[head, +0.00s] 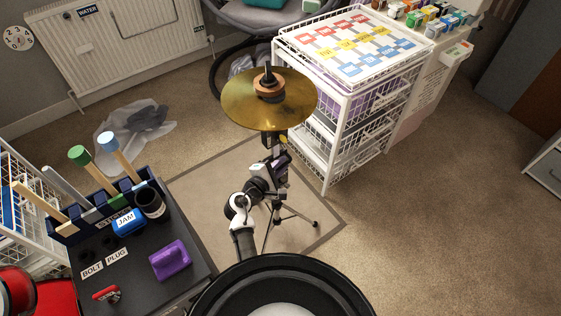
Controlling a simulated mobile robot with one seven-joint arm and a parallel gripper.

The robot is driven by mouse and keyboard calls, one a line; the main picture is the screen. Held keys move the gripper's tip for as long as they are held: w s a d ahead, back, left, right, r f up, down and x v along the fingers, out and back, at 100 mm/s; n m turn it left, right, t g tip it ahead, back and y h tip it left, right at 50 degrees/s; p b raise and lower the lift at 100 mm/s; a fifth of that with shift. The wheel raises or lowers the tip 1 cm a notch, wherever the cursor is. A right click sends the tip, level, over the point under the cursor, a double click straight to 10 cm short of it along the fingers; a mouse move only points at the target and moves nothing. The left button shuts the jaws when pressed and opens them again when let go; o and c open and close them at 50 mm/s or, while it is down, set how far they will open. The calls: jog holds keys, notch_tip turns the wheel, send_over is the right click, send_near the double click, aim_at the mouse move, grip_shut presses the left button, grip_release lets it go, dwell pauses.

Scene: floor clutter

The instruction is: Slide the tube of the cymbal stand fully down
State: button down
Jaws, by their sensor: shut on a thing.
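The cymbal stand (268,232) stands on its spread dark legs on a grey-bordered mat. A brass cymbal (243,108) sits at its top, with a brown felt and a dark tip above it. My arm reaches from the bottom of the view to the stand. My gripper (279,163) is below the cymbal, at the upright part of the stand, and is shut on its tube. The tube itself is mostly hidden by the cymbal and my gripper, so how far it is raised cannot be told.
A white wire-basket rack (343,85) stands close on the right of the cymbal. A dark workbench (140,248) with a purple block (170,260) and handled tools is at lower left. A clear plastic bag (140,127) lies near the radiator (120,45). Carpet at right is free.

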jog(key=shift+f+b, duration=0.3)
jog(key=shift+f, duration=0.75)
jog(key=c, duration=1.8)
grip_release()
jog(key=shift+d+f, duration=0.1)
jog(key=shift+f, duration=0.05)
jog(key=shift+o, duration=0.2)
jog(key=shift+s, duration=0.15)
